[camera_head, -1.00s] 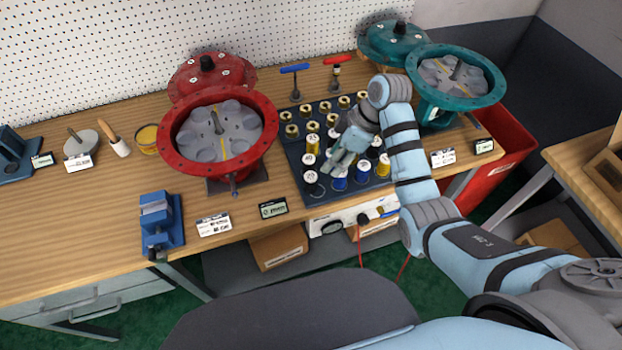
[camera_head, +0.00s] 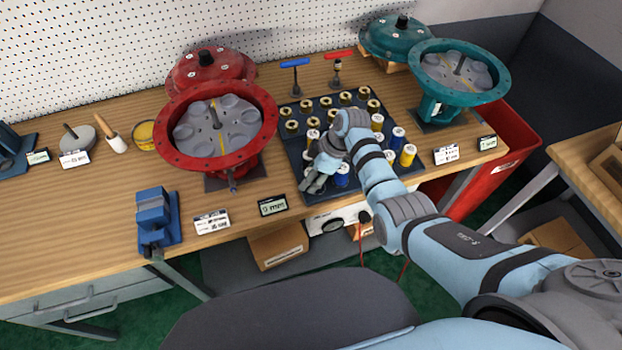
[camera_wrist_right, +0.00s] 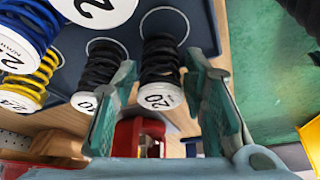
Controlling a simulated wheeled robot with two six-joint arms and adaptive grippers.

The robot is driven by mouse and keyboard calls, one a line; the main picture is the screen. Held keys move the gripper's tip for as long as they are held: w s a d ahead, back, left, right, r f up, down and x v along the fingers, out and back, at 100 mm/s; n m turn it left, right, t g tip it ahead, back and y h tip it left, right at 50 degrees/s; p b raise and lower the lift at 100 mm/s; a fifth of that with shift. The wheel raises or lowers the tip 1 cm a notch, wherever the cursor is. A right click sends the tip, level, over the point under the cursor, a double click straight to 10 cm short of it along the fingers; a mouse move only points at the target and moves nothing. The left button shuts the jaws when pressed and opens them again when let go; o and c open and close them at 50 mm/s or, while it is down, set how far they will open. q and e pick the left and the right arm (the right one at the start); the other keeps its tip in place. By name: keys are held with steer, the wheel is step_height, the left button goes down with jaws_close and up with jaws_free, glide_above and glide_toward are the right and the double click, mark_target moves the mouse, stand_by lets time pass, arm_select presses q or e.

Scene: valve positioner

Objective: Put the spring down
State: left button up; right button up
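A black spring with a white end cap marked 20 (camera_wrist_right: 161,72) stands upright in a ringed spot on the dark tray (camera_wrist_right: 212,30) in the right wrist view. My right gripper (camera_wrist_right: 160,66) is open, with one finger on each side of this spring and a narrow gap visible at each side. In the head view my right gripper (camera_head: 312,184) is low over the front left corner of the tray (camera_head: 322,198) and hides the spring there. A second black spring (camera_wrist_right: 100,72) stands just left of the fingers in the wrist view. My left gripper is not in view.
Blue (camera_wrist_right: 28,35) and yellow springs (camera_wrist_right: 36,80) stand close by on the tray. A red valve housing (camera_head: 218,130) stands left of the tray and a teal one (camera_head: 458,75) right of it. A blue vise (camera_head: 155,218) sits at the table's front edge.

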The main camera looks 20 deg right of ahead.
jaws_close()
steer(key=shift+r, duration=0.15)
